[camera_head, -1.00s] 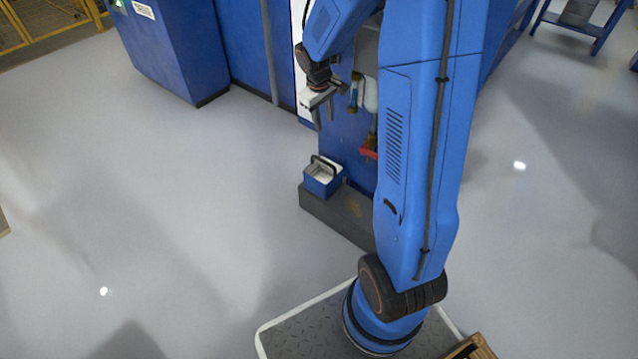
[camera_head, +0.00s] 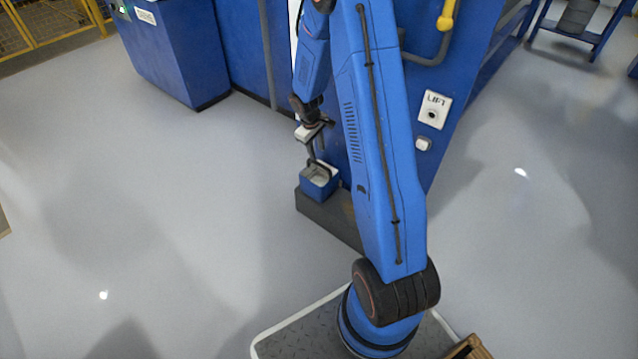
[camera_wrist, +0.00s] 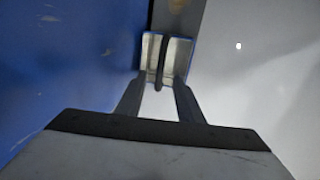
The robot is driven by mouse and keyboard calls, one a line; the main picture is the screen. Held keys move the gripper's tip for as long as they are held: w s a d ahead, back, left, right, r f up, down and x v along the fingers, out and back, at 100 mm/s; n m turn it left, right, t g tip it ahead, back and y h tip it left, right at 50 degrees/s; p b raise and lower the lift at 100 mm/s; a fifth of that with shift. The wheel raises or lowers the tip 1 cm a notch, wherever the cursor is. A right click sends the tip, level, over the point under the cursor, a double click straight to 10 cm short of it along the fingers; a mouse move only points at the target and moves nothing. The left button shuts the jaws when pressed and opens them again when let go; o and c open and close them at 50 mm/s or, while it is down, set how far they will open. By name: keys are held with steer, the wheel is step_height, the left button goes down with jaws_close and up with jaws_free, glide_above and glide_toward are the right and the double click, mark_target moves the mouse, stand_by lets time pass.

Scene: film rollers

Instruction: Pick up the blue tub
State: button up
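The blue tub (camera_head: 318,184) stands on a dark grey ledge at the foot of the blue machine. It is open at the top, pale inside, with a dark handle arched over it. My gripper (camera_head: 316,157) is right above the tub, pointing down. In the wrist view the tub (camera_wrist: 181,47) shows beyond the fingertips, and its handle (camera_wrist: 162,60) runs between the two fingers. My gripper (camera_wrist: 161,82) is open, with a finger on each side of the handle line. I cannot tell whether the fingers touch the handle.
The dark grey ledge (camera_head: 330,218) runs along the machine base. The blue machine panel (camera_wrist: 70,60) is close on the left in the wrist view. A "LIFT" switch (camera_head: 433,110) is on the machine to the right. Open grey floor (camera_head: 180,200) lies to the left.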

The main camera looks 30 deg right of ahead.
mark_target(319, 165)
steer(key=f, duration=0.3)
steer(key=d+f, duration=0.1)
steer(key=f, duration=0.3)
steer(key=w+f, duration=0.1)
steer(key=f, duration=0.2)
steer(key=shift+d+f, duration=0.15)
steer(key=shift+d, duration=0.15)
jaws_close()
